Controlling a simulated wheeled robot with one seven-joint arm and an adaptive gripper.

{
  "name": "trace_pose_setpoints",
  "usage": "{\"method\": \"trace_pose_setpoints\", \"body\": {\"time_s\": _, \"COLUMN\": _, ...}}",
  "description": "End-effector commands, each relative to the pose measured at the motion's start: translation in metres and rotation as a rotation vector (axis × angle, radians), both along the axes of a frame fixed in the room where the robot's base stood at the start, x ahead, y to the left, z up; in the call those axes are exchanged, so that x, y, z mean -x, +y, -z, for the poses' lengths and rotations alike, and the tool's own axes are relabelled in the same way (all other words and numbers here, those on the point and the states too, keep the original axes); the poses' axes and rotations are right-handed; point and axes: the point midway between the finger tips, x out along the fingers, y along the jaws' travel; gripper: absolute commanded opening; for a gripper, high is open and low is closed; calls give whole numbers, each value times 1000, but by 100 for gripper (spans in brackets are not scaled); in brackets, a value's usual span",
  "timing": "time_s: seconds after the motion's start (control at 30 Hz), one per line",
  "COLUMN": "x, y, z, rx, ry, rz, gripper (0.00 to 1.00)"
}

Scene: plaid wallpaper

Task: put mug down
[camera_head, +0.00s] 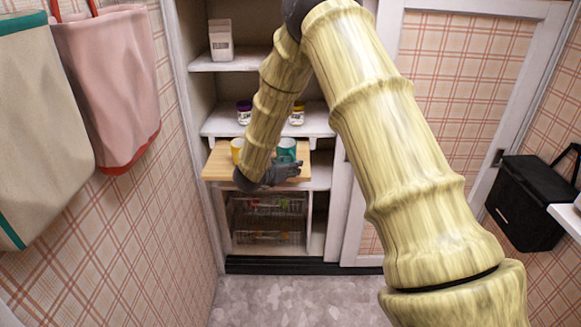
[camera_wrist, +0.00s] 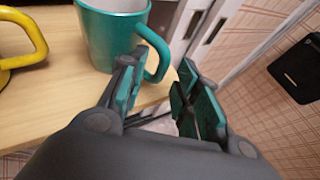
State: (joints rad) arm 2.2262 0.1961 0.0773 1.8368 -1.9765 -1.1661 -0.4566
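A teal mug (camera_head: 287,146) stands upright on a light wooden board (camera_head: 222,168) in the cupboard. In the wrist view the teal mug (camera_wrist: 108,38) is at the top, with its handle pointing right toward my fingers. My gripper (camera_wrist: 162,72) is open, with its two teal-padded fingers apart. The end of the handle lies at the gap between the fingertips; I cannot tell whether a finger touches it. In the head view my gripper (camera_head: 284,174) is at the board's front edge, just in front of the teal mug. A yellow mug (camera_head: 237,146) stands to the left, partly hidden by my arm.
Jars (camera_head: 297,113) stand on the shelf above, and a carton (camera_head: 221,40) is higher up. Wire baskets (camera_head: 268,222) are below the board. A white door frame (camera_head: 352,205) is close on the right. Bags (camera_head: 112,85) hang on the left wall.

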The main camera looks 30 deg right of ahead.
Motion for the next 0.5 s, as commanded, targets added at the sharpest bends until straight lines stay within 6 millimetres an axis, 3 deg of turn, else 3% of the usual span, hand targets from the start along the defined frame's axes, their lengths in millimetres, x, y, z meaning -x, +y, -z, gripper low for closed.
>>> {"method": "trace_pose_setpoints", "body": {"time_s": 0.5, "x": 21, "y": 45, "z": -21, "rx": 2, "ry": 0, "rz": -3, "gripper": 32}}
